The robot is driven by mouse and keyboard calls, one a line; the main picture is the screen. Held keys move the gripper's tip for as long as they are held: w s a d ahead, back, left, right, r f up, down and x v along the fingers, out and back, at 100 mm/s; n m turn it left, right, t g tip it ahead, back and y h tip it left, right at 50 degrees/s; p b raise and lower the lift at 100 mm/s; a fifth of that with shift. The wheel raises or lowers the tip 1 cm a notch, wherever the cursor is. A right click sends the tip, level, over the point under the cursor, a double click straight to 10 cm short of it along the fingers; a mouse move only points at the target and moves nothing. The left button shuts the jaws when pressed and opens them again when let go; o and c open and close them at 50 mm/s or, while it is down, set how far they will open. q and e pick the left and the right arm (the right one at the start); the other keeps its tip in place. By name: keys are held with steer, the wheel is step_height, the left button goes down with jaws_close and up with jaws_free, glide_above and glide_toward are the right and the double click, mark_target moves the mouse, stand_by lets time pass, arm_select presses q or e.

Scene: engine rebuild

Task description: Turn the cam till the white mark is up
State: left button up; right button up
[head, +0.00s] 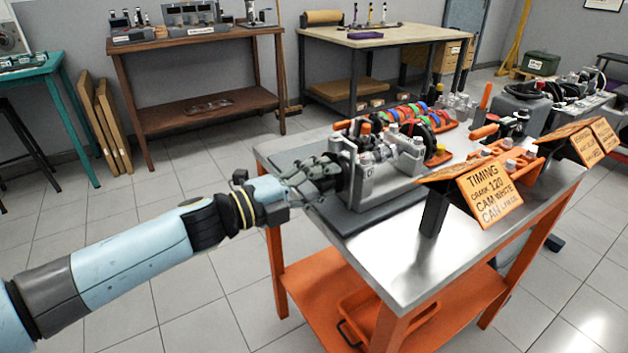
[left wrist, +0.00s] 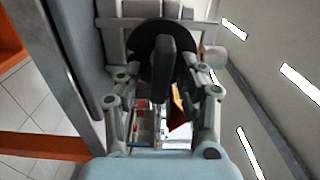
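The engine block (head: 385,185), grey with a light end plate, stands on the metal-topped orange workbench. My left gripper (head: 328,172) is at the block's left end. In the left wrist view a black round disc (left wrist: 142,45) with a dark grey bar (left wrist: 162,58) across it faces my gripper. The left gripper's fingers (left wrist: 164,78) stand apart on both sides of the bar, with gaps beside it. I cannot tell which part is the cam, and I see no white mark on it. My right gripper is in neither view.
An orange sign (head: 487,195) with "TIMING" lettering stands at the bench's front edge. An orange tray with coloured rings (head: 437,117) is behind the block. The bare metal top (head: 400,255) in front is clear. A brown table (head: 190,45) stands behind.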

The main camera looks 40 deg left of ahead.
arm_select(q)
steer(key=v, duration=1.2)
steer(key=shift+a+f, duration=0.1)
